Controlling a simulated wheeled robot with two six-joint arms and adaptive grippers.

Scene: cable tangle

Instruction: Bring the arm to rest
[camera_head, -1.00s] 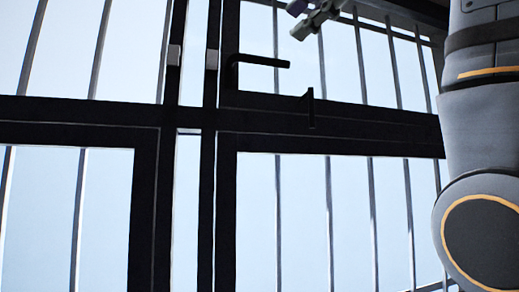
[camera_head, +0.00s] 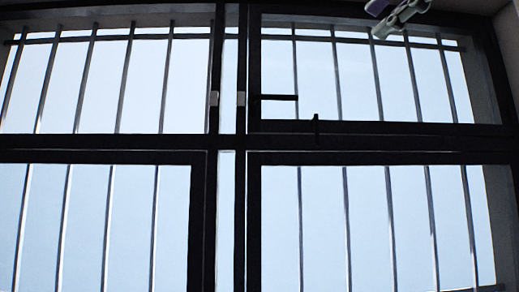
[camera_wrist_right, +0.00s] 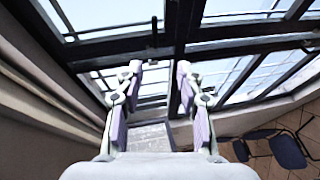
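My right gripper (camera_head: 398,16) shows at the top edge of the head view, right of centre, in front of the window and partly cut off. In the right wrist view my right gripper (camera_wrist_right: 159,75) has its two fingers well apart, with nothing between them but the window behind. My left gripper is in neither view.
A dark-framed window (camera_head: 350,142) with upright bars fills the head view; a black handle (camera_head: 279,98) sits on it. In the right wrist view, pale folds like a curtain (camera_wrist_right: 50,85) hang at the left. Dark blue chairs (camera_wrist_right: 288,151) stand on a tiled floor (camera_wrist_right: 240,170) at the lower right.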

